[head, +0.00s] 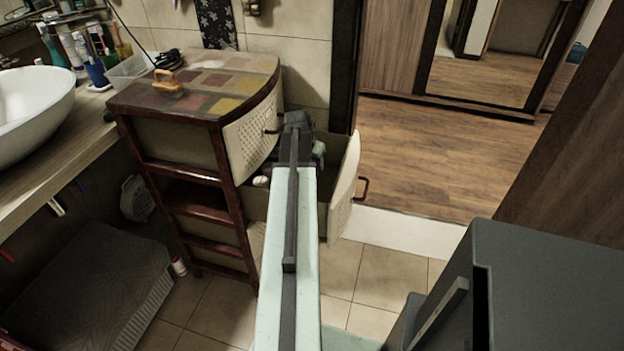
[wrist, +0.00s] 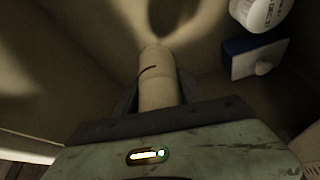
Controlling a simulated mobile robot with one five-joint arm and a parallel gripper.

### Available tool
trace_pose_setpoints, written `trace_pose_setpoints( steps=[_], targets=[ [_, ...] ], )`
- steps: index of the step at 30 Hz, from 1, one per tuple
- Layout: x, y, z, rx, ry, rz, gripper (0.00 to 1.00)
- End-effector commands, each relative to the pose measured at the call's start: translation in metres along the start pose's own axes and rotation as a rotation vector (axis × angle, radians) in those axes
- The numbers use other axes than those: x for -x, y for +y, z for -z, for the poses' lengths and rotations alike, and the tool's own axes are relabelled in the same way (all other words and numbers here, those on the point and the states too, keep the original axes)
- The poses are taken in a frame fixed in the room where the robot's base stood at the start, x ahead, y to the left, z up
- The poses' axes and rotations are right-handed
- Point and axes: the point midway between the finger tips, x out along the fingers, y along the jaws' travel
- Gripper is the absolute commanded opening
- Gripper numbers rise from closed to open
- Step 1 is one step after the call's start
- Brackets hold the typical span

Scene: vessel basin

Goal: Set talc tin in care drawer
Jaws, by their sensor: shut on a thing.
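In the wrist view, a pale cream cylinder, taken as the talc tin (wrist: 157,66), stands between the two dark fingers of my gripper (wrist: 158,92). The gripper is shut on it. The tin points away from the camera into a beige-walled space, and its shadow falls beyond it. In the head view, the care drawer (head: 345,190) is pulled out of the cabinet, and my arm reaches over it. The arm hides much of the drawer's inside, and the tin is not visible there. I cannot tell whether the tin touches the drawer floor.
A white round-ended container (wrist: 262,12) and a blue and white box (wrist: 254,56) lie at the right in the wrist view. A sink (head: 35,103) stands left. Wooden floor (head: 440,150) lies open behind.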

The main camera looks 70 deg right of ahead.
Motion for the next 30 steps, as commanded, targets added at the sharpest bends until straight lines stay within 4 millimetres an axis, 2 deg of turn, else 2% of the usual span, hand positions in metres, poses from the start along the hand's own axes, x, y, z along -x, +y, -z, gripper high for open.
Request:
trace_pose_setpoints(
  steps=[2,9,17,21,22,24,30],
  targets=[
    [-0.002,0.000,-0.001,0.000,0.000,0.000,0.00],
    [-0.039,-0.001,-0.017,0.001,0.000,0.000,0.00],
    [-0.036,-0.001,-0.015,0.001,0.000,0.001,0.00],
    [-0.041,-0.001,-0.018,0.001,0.000,0.001,0.00],
    [-0.040,-0.001,-0.017,0.001,0.000,0.001,0.52],
    [-0.039,-0.001,-0.017,0.002,0.000,0.001,0.68],
    [-0.039,-0.001,-0.017,0.002,0.000,0.001,0.68]
  ],
)
